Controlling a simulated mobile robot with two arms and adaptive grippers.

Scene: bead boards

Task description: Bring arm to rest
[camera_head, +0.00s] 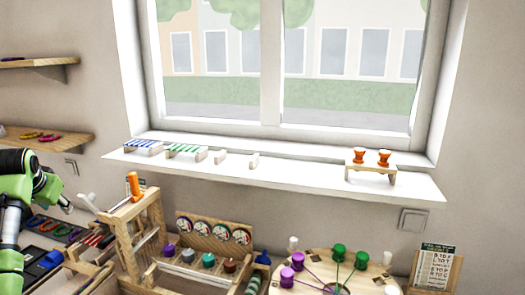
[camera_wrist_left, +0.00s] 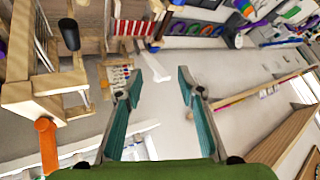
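My left arm comes in at the left edge of the head view. Its gripper (camera_head: 66,204) hangs above the tools and trays at the left of the work area. In the left wrist view its two teal fingers (camera_wrist_left: 157,80) stand wide apart with nothing between them. A wooden frame (camera_head: 148,230) with an orange handle (camera_head: 134,185) stands to the right of the gripper in the head view. The frame also shows at the left of the wrist view (camera_wrist_left: 50,95). My right gripper is in neither view.
A round wooden rack (camera_head: 318,278) holds green and purple spools. Wall shelves (camera_head: 50,140) are at the left.

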